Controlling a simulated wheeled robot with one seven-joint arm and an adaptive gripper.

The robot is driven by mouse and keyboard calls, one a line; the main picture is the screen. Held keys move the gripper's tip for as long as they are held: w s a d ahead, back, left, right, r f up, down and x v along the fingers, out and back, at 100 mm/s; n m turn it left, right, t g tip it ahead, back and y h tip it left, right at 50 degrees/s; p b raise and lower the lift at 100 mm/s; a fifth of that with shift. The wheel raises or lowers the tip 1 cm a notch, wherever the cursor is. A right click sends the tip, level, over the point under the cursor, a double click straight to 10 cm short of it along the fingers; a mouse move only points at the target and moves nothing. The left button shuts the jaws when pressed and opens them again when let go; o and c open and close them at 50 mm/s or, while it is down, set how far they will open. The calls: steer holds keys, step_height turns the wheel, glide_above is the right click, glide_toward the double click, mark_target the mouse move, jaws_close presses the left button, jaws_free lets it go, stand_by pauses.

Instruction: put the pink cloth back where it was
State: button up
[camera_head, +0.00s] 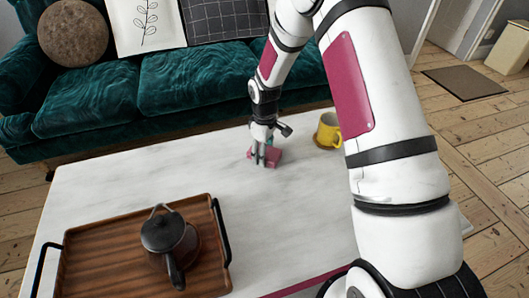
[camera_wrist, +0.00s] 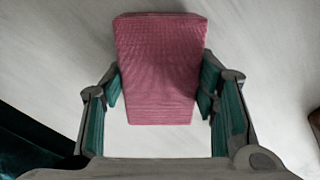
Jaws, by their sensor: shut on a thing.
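The pink cloth (camera_head: 274,157) is a small folded block at the far side of the white table, low at the tabletop. In the wrist view the cloth (camera_wrist: 160,65) fills the space between my two teal-padded fingers, with its far end reaching beyond them. My gripper (camera_head: 261,161) points down and is shut on the cloth; it also shows in the wrist view (camera_wrist: 160,92). I cannot tell whether the cloth touches the table or hangs just above it. In the head view the fingers hide part of the cloth.
A yellow mug (camera_head: 327,131) stands right of the cloth, near my arm. A wooden tray (camera_head: 95,257) with black handles holds a dark teapot (camera_head: 168,237) at the front left. A teal sofa (camera_head: 100,100) is behind the table (camera_head: 130,175). The middle of the tabletop is clear.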

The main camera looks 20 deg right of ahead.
steer(key=shift+f, duration=0.1)
steer(key=o, duration=1.4)
steer(key=shift+o, duration=0.2)
